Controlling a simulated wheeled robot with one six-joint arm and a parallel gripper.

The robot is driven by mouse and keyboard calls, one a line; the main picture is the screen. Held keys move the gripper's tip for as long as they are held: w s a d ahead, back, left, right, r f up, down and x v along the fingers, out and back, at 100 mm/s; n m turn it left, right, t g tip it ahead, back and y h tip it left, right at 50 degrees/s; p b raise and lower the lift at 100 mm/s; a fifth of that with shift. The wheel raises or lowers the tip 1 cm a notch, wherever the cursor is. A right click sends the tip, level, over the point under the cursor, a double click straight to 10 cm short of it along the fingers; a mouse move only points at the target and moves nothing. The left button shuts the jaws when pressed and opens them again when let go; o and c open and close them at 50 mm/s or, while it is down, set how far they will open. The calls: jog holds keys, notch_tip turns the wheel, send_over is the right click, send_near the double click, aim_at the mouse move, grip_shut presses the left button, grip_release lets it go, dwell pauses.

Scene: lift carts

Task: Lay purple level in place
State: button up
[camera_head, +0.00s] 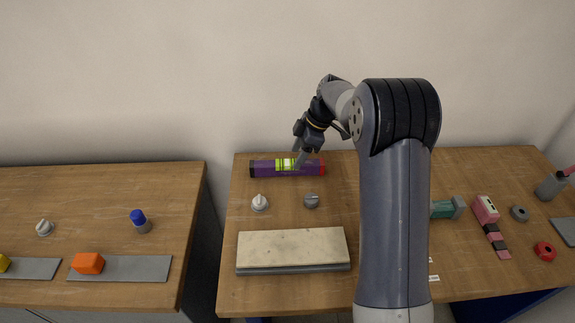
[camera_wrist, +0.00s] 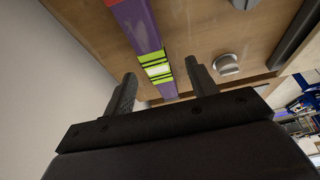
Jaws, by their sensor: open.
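The purple level (camera_head: 265,168) lies along the back of the right-hand table, near the wall, with a lime-green window in its middle and a red end at right. My gripper (camera_head: 299,160) is at the level's middle, pointing down. In the wrist view the purple level (camera_wrist: 139,28) runs between the two spread fingers of my gripper (camera_wrist: 160,72), with the green window near the fingertips. The gripper is open, and I cannot tell whether a finger touches the level.
In front of the level stand a white knob (camera_head: 259,203) and a grey knob (camera_head: 311,201). A cream slab (camera_head: 292,246) lies on a grey base nearer the front. Pink, teal and red items stand to the right. A gap separates the left table (camera_head: 100,195).

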aim_at(288, 163)
jog(key=shift+w+a+p+x, duration=0.15)
jog(key=shift+p+x, duration=0.15)
jog(key=shift+x, duration=0.7)
jog(key=shift+w+a+p+x, duration=0.15)
jog(key=shift+p+x, duration=0.2)
jog(key=shift+x, duration=0.7)
jog(key=shift+w+a+p+x, duration=0.15)
jog(key=shift+p+x, duration=0.15)
jog(key=shift+x, duration=0.7)
jog(key=shift+r, duration=0.2)
jog(key=shift+s, duration=0.1)
jog(key=shift+c, duration=0.3)
grip_shut()
